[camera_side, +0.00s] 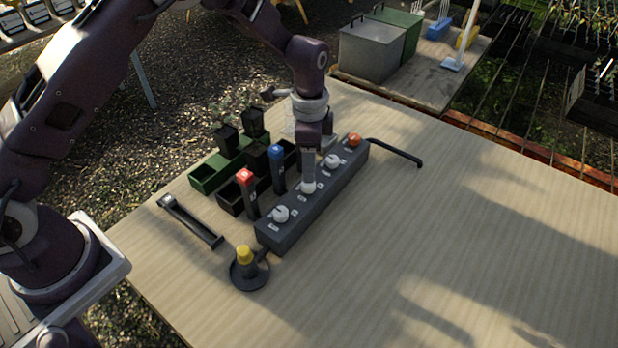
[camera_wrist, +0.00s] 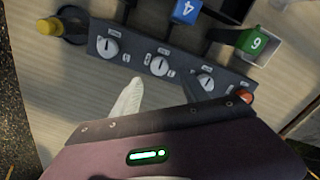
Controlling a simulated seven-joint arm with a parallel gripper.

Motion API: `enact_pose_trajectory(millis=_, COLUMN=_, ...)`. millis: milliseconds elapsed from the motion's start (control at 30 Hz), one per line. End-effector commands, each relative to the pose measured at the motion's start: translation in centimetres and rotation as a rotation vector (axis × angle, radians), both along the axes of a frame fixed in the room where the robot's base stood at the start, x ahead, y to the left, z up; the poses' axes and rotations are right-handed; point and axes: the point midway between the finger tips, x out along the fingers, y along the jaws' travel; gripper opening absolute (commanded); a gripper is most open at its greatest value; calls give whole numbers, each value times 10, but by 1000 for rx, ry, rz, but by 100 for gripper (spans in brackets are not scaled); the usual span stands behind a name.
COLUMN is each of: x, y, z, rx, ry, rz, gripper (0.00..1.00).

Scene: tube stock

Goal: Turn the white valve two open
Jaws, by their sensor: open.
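A dark grey valve block (camera_side: 290,234) lies on the table with three white knobs and an orange one in a row. The middle white knob (camera_wrist: 159,66), second in the row, is taken as valve two; its label is too small to read surely. It also shows under my gripper in the side view (camera_side: 308,188). My gripper (camera_wrist: 162,80) is open and empty and points down at this knob. In the wrist view its fingertips lie on either side of the knob, slightly nearer the camera. I cannot tell whether they touch it.
The first white knob (camera_side: 280,213) and third white knob (camera_side: 332,160) flank it. The orange knob (camera_side: 354,140) ends the row. Red-topped (camera_side: 246,190) and blue-topped (camera_side: 277,168) posts stand close behind. A yellow-topped piece (camera_side: 245,258) stands in front. The table's right side is clear.

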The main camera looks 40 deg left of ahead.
Motion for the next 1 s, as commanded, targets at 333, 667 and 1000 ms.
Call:
enact_pose_trajectory(millis=333, x=-1, y=0, z=-56, rx=1, ry=3, rz=3, gripper=52)
enact_pose_trajectory(millis=667, x=-1, y=0, z=-58, rx=-1, ry=1, rz=3, gripper=40)
enact_pose_trajectory(millis=1000, x=-1, y=0, z=-58, rx=-1, ry=1, rz=5, gripper=0)
